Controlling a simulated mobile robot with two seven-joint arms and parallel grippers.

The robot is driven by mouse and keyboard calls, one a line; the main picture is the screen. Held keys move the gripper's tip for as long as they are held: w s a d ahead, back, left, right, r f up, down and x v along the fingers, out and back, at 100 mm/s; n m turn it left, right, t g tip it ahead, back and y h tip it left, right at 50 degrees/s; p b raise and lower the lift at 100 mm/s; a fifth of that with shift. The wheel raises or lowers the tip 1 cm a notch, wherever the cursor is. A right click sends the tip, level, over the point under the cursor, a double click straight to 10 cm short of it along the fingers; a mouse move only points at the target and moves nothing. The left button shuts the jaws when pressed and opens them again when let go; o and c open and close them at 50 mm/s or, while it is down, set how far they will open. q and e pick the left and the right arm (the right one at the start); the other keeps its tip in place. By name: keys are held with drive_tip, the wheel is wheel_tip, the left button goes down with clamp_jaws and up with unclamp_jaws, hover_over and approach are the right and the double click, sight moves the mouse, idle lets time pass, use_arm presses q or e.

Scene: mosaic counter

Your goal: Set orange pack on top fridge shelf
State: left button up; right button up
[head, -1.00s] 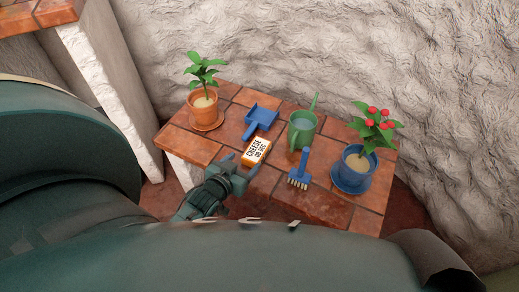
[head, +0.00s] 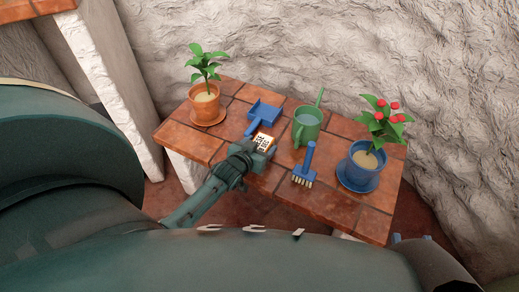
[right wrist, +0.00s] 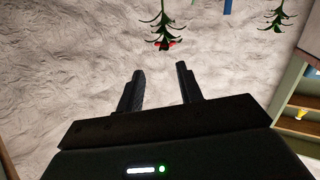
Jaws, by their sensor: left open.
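The orange pack (head: 263,141), with a white label reading "CHEESE", lies on the tiled table (head: 228,92) in the head view. My left gripper (head: 258,150) is open and right at the pack, hiding its near part. I cannot tell whether the fingers touch it. My right gripper (right wrist: 160,68) is open and empty in the right wrist view, with the wall behind its fingers. I see no fridge in the head view.
Potted plants stand at the left (head: 205,103) and right (head: 362,168). A shelf unit (right wrist: 300,127) shows at the right wrist view's right edge.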

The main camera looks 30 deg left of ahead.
use_arm(q)
drive_tip(key=shift+c, duration=0.4)
drive_tip(key=shift+r, duration=0.15)
drive_tip(key=c, duration=0.9)
